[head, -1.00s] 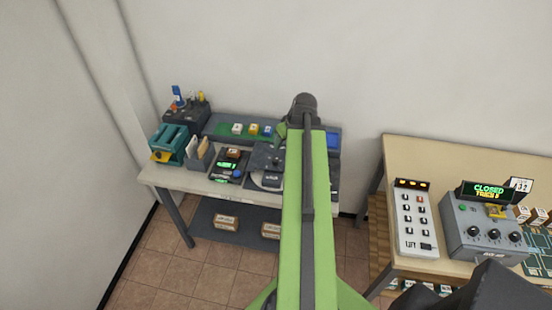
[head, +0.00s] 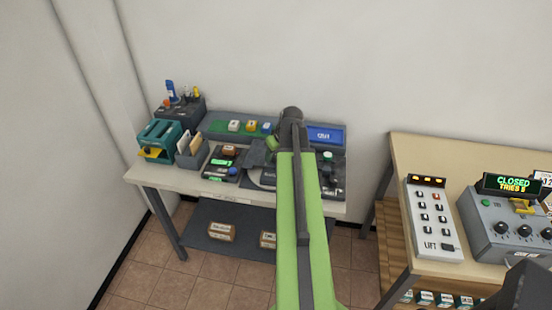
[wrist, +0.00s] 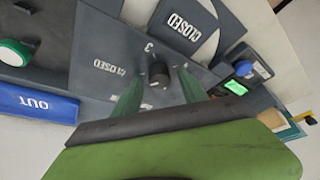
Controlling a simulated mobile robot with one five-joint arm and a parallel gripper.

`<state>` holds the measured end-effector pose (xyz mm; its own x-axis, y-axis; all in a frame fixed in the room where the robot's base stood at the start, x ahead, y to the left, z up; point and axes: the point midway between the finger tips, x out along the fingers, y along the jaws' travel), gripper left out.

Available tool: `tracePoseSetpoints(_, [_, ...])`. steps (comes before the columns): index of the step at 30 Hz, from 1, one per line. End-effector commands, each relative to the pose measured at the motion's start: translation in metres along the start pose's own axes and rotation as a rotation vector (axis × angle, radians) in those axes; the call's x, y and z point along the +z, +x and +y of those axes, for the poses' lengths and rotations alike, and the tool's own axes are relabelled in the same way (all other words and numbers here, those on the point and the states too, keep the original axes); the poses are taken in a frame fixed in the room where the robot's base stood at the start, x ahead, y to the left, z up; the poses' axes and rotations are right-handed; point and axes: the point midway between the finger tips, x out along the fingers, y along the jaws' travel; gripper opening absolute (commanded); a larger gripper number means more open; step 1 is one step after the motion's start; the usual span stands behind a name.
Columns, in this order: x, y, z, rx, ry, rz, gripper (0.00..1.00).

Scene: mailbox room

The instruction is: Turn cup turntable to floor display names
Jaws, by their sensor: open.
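The cup turntable shows in the head view as a pale round edge (head: 253,183) beside dark plates on the left table, partly behind my arm. In the wrist view dark grey covers marked CLOSED (wrist: 110,67) lie over it, and part of its pale disc (wrist: 206,45) shows. A short black knob (wrist: 158,73) stands up from the cover, near the numbers 3 and 4. My gripper (wrist: 159,82) is open, with one green finger on each side of the knob; contact cannot be told. The floor display (head: 427,181), on the LIFT box, shows orange marks too small to read.
A grey console (head: 508,222) reading CLOSED, TRIES 5 stands on the right table.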

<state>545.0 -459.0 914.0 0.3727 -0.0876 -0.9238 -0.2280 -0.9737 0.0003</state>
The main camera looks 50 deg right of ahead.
Motion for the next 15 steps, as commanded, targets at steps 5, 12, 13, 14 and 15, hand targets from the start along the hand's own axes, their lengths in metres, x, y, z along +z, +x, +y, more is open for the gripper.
tracePoseSetpoints(5, [-0.0004, -0.0011, -0.0004, 0.0, 0.0, 0.0, 0.39])
tracePoseSetpoints(12, [-0.0004, -0.001, -0.0007, -0.001, -0.001, 0.0, 0.08])
tracePoseSetpoints(13, [-0.0004, -0.001, -0.0008, -0.001, -0.001, 0.0, 0.04])
tracePoseSetpoints(14, [-0.0004, -0.001, -0.0008, -0.001, -0.001, 0.0, 0.0])
tracePoseSetpoints(15, [-0.0004, -0.001, -0.0009, -0.001, -0.001, 0.0, 0.0])
